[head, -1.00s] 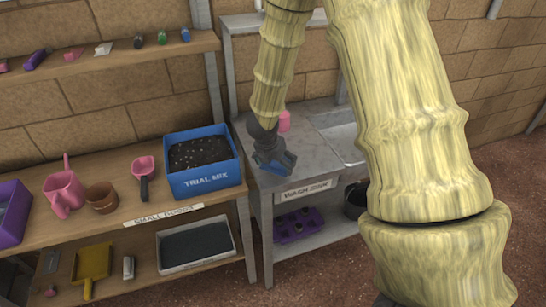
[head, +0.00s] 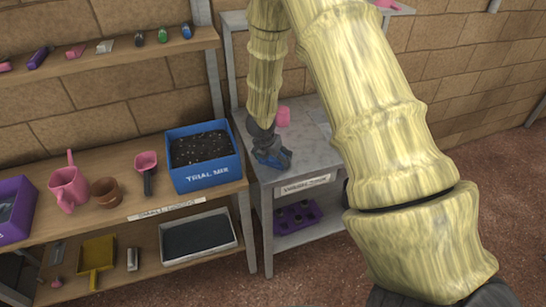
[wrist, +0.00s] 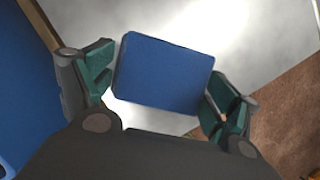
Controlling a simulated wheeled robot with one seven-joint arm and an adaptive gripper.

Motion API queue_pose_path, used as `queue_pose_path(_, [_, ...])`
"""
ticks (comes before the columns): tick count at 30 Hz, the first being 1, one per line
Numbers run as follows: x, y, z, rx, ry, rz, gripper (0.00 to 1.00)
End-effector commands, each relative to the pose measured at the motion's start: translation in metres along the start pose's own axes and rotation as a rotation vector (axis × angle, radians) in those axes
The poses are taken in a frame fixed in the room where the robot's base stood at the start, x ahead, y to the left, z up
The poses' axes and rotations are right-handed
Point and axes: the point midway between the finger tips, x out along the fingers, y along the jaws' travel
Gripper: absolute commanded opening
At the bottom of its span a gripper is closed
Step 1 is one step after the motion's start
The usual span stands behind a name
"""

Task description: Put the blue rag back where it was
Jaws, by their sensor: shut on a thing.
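The blue rag (wrist: 162,72) is a folded, flat, rounded block between my fingers in the wrist view. My gripper (wrist: 162,88) is shut on it, with one finger at each side. In the head view my gripper (head: 268,146) points down over the left end of the grey wash sink bench (head: 322,161), near its front edge. The rag also shows in the head view as a blue patch (head: 281,156) at the fingers. I cannot tell whether the rag touches the bench top.
The blue TRIAL MIX tub (head: 207,178) stands on the wooden bench just left of my gripper. A pink cup (head: 284,117) stands behind it. A purple tray (head: 296,217) lies on the shelf below. My arm hides much of the sink's right side.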

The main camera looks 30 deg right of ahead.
Motion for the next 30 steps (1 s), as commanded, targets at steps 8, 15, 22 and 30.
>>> queue_pose_path(8, [0.002,0.000,-0.001,0.000,0.000,0.000,0.90])
queue_pose_path(15, [0.001,0.000,-0.001,0.000,0.000,0.000,1.00])
queue_pose_path(22, [0.000,0.000,0.000,0.000,0.000,0.000,1.00])
queue_pose_path(30, [-0.021,0.000,0.001,0.003,-0.001,0.002,1.00])
